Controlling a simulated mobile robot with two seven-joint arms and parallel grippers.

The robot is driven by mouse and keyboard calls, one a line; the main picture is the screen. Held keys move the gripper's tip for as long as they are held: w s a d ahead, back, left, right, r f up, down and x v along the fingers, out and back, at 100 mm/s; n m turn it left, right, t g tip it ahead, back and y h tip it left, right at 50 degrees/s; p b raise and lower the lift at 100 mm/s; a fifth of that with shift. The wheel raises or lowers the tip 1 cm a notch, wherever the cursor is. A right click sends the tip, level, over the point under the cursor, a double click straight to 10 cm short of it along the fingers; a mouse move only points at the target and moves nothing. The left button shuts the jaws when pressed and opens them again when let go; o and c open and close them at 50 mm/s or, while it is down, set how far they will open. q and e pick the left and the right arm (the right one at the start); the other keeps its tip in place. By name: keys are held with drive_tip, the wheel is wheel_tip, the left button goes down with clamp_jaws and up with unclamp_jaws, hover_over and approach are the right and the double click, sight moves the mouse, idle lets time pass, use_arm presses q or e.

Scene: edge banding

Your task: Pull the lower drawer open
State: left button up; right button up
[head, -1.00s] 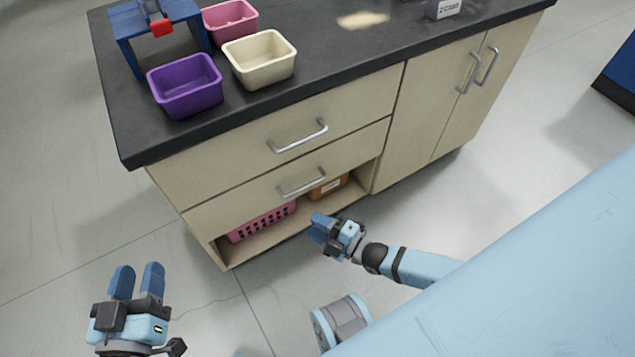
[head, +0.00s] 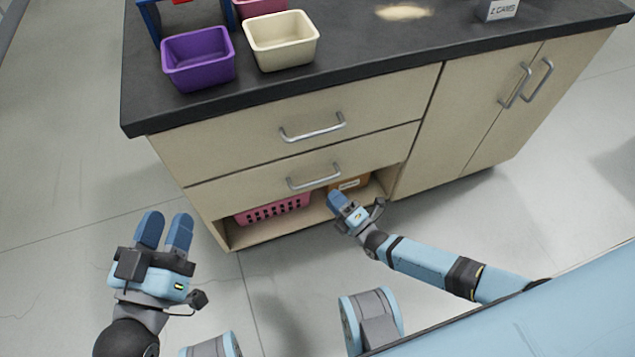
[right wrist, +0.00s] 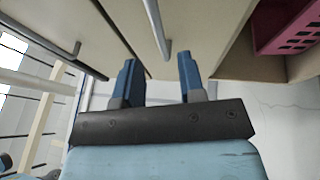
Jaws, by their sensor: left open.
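The lower drawer (head: 270,187) is a beige front below the upper drawer (head: 250,130), and it looks closed. Its silver bar handle (head: 313,182) shows whole in the head view. My right gripper (head: 341,200) is just below and right of that handle. In the right wrist view, the right gripper (right wrist: 160,78) has its two blue fingers apart with nothing between them. The lower handle (right wrist: 158,30) lies just beyond the tips, roughly in line with the gap. My left gripper (head: 164,230) is open and empty, left of the cabinet over the floor.
Below the lower drawer is an open shelf with a pink basket (head: 272,211) and an orange box (head: 350,184). The dark countertop (head: 350,50) carries a purple bin (head: 198,60) and a cream bin (head: 281,42). Cabinet doors (head: 480,110) stand to the right. The floor in front is free.

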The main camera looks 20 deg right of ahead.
sight(317, 181)
use_arm(q)
drive_tip(key=shift+s+d+r+h+b, duration=0.1)
drive_tip(key=shift+d+r+h+b, duration=0.35)
drive_tip(key=shift+b, duration=0.3)
use_arm(e)
drive_tip(key=shift+x, duration=3.75)
use_arm(q)
drive_tip(key=shift+a+f, duration=0.1)
use_arm(e)
clamp_jaws()
